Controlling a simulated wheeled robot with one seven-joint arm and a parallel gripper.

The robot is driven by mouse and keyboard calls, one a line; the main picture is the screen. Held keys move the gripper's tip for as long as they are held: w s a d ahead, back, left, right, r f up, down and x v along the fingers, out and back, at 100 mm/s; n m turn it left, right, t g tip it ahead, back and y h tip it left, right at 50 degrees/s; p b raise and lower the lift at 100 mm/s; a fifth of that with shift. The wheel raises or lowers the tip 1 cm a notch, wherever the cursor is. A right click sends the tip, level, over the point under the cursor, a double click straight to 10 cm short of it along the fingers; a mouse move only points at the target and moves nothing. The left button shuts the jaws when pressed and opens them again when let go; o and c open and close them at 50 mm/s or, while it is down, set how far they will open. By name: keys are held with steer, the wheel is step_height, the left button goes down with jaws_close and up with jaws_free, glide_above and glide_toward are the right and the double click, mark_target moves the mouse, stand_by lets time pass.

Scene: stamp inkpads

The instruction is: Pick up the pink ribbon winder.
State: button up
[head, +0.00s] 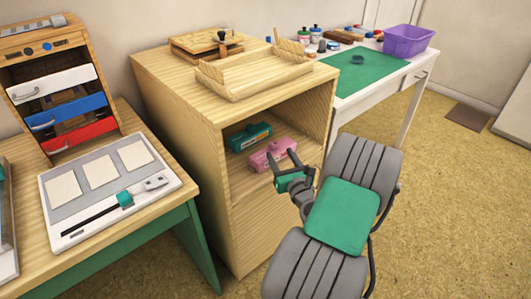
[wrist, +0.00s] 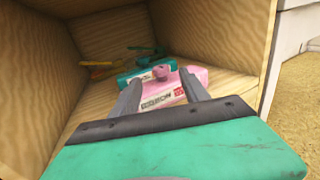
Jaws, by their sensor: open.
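The pink ribbon winder (head: 272,153) lies on the open shelf of the wooden cabinet, near its front edge. It is a pink block with a knob on top and a white label on its front. In the wrist view the pink ribbon winder (wrist: 198,77) shows ahead of and partly between the fingers, which hide parts of it. My gripper (head: 284,162) is open at the mouth of the shelf, close to the winder's front. In the wrist view my gripper (wrist: 160,92) points into the shelf. I cannot tell whether the fingers touch the winder.
A teal winder-like block (head: 248,137) lies behind and left of the pink one. The wooden cabinet's (head: 166,99) side walls and top enclose the shelf. Yellow and teal items (wrist: 98,68) lie deeper inside. A white desk (head: 423,69) stands to the right.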

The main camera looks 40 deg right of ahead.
mark_target(275, 146)
steer(key=b+x, duration=0.1)
steer(key=x, duration=0.6)
steer(key=shift+w+d, duration=0.15)
steer(key=shift+w, duration=0.1)
steer(key=shift+c, duration=0.4)
jaws_close()
